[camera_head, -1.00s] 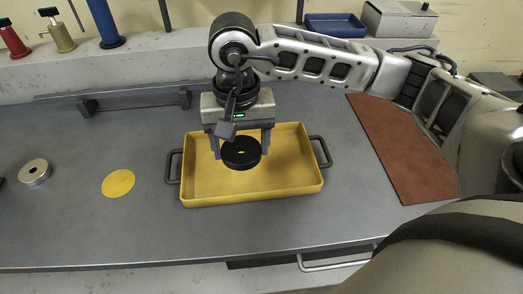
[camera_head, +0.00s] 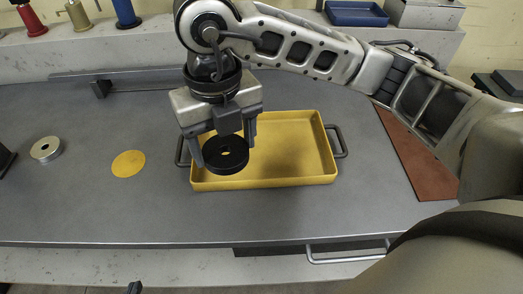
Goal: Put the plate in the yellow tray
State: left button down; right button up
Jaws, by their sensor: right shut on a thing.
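The plate, a thick black disc (camera_head: 227,168) with a small centre hole, is between the fingers of my right gripper (camera_head: 224,150). My right gripper is shut on it. The plate appears above the left part of the yellow tray (camera_head: 265,182) and looks raised off its floor. The tray is shallow and rectangular, with a dark handle at each end. The gripper and plate hide part of its left side. A small dark part (camera_head: 134,288) at the bottom edge may be my left gripper; too little shows to tell its state.
A flat yellow disc (camera_head: 128,163) and a silver ring-shaped part (camera_head: 46,149) lie on the grey bench left of the tray. A reddish-brown mat (camera_head: 428,178) lies to the right. A blue bin (camera_head: 356,14) and a grey box (camera_head: 426,12) stand on the back ledge.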

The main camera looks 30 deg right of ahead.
jog(key=m, duration=0.4)
jog(key=a+m, duration=0.1)
jog(key=m, duration=0.1)
jog(key=shift+s+r, duration=0.25)
jog(key=shift+d+f, duration=0.1)
jog(key=shift+d, duration=0.05)
send_near(276, 160)
jog(key=s+a+r, duration=0.2)
jog(key=a, duration=0.2)
jog(key=d+f, duration=0.1)
jog(key=w+d+f, duration=0.1)
jog(key=f, duration=0.1)
jog(key=shift+w+d+f, duration=0.2)
jog(key=shift+d+f, duration=0.05)
jog(key=shift+w+d+f, duration=0.15)
jog(key=shift+d+f, duration=0.15)
jog(key=shift+f, duration=0.2)
jog(key=f, duration=0.3)
jog(key=shift+d, duration=0.4)
jog(key=shift+w+f, duration=0.1)
jog(key=shift+f, duration=0.35)
